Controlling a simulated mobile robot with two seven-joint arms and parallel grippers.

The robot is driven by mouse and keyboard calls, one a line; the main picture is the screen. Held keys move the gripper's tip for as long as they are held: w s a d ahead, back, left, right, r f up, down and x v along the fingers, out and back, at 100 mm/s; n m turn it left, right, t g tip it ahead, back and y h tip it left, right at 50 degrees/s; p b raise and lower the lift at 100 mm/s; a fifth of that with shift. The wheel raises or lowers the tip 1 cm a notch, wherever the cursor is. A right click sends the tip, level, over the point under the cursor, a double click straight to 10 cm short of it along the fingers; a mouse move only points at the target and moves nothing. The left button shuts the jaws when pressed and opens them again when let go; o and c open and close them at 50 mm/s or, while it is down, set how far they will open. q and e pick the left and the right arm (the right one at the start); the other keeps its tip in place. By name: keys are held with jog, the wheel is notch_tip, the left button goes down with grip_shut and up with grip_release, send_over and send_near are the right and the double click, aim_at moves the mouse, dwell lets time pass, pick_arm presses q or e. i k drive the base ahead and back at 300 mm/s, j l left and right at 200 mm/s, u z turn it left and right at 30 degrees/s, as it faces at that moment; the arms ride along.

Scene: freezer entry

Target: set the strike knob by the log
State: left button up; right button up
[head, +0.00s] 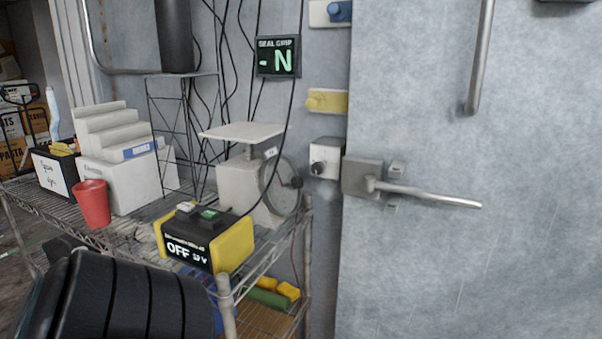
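A small dark knob (318,168) sits on the front of a pale strike box (328,150) on the wall, just left of the door latch (362,178). Its exact setting is too small to read. No page I can surely call the log is in view. A white card with handwriting (52,172), too small to read, is on the front of a dark box at the far left. A black ribbed part, apparently my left arm, fills the lower left; no fingertips are visible. My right gripper is out of view.
A long lever handle (430,196) juts from the grey door. A wire shelf (262,262) holds a scale (245,185), a yellow-and-black meter (205,240) reading OFF, and a red cup (93,204). A display (278,57) shows "-N". Cables hang behind the scale.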

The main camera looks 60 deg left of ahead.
aim_at(317, 167)
jog(key=k+u, duration=0.1)
jog(key=u, duration=0.25)
jog(key=k+u, duration=0.15)
jog(key=u, duration=0.2)
jog(key=k+u, duration=0.1)
jog(key=u, duration=0.2)
